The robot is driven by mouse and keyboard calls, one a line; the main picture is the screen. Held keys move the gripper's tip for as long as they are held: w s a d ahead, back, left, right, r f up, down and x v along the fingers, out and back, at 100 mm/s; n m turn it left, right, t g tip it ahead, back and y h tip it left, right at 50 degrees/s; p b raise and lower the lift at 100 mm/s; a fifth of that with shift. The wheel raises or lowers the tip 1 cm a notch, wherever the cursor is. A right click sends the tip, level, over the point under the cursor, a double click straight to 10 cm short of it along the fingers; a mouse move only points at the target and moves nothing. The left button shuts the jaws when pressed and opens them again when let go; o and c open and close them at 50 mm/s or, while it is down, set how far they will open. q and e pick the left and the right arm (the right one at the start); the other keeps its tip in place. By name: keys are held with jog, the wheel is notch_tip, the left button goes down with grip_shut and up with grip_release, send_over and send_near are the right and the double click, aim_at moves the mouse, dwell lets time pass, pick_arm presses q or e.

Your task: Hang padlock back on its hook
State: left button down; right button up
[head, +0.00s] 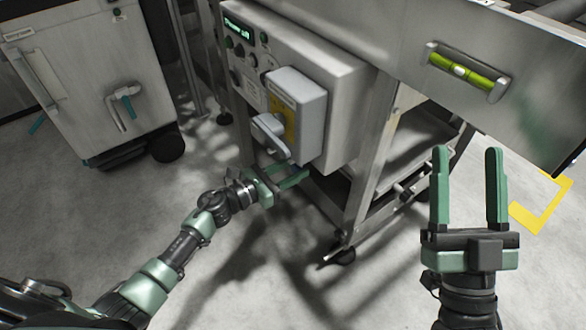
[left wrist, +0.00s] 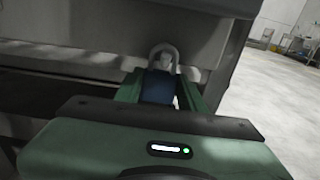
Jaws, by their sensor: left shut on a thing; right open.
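A padlock with a dark blue body (left wrist: 158,88) and a pale shackle shows between the fingers of my left gripper (left wrist: 160,92) in the left wrist view. The gripper is shut on the body, and the shackle points up in front of a grey metal panel. I cannot tell whether the shackle is around anything, and I cannot make out the hook. In the head view my left gripper (head: 291,179) is below the grey switch box; the padlock cannot be made out there. My right gripper (head: 467,165) is open and empty at the right.
The grey switch box (head: 312,112), with a yellow plate and a handle, juts from the control cabinet (head: 345,85). A steel beam with a green spirit level (head: 466,71) crosses the upper right. A wheeled cabinet (head: 85,80) stands at upper left. The floor (head: 235,260) in front is clear.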

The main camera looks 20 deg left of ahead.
dwell(0.4)
pick_arm(q)
jog(key=c, duration=0.8)
grip_release()
jog(key=shift+o, duration=0.2)
